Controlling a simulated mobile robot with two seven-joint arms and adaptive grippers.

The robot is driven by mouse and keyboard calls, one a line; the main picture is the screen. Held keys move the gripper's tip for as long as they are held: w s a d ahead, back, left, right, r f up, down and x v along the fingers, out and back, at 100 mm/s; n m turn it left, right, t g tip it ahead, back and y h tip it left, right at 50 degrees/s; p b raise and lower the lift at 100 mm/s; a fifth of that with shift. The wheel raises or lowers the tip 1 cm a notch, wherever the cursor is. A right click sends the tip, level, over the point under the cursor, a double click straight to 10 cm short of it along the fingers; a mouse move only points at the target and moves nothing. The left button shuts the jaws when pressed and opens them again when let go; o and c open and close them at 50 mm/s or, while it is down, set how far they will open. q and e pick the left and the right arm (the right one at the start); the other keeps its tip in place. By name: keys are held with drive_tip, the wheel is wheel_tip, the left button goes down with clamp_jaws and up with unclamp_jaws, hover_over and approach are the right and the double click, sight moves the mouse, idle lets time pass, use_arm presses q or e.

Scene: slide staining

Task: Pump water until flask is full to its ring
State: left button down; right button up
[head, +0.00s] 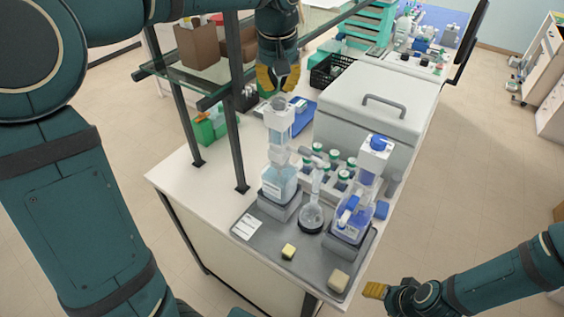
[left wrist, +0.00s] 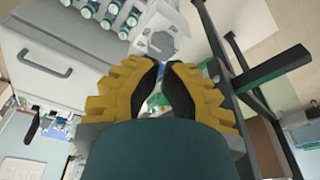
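The flask (head: 312,217) has a round clear bulb and a long narrow neck. It stands upright on a dark round base between two pump dispensers; its ring and water level are too small to tell. The left dispenser (head: 280,183) holds pale blue liquid and has a tall clear and white pump head (head: 279,118). The right dispenser (head: 350,220) has blue parts and a white and blue head. My right gripper (head: 375,290) is low, off the bench's right edge.
A grey mat (head: 262,250) carries the dispensers, a yellow block (head: 288,251) and a beige block (head: 338,280). Several green-capped bottles (head: 340,178) stand behind the flask. A white lidded box (head: 375,115) and a dark-framed glass shelf (head: 190,75) stand near my left gripper.

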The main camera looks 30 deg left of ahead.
sight(279, 102)
use_arm(q)
drive_tip(key=shift+f, duration=0.1)
idle(0.3)
drive_tip(key=shift+f+b, duration=2.65)
drive_tip(key=shift+f, duration=1)
drive_tip(key=shift+r, duration=0.1)
drive_tip(key=shift+r+p, duration=0.3)
drive_tip(key=shift+p, duration=0.2)
drive_tip(key=shift+r+p, duration=2.75)
drive_tip(key=shift+r, duration=0.6)
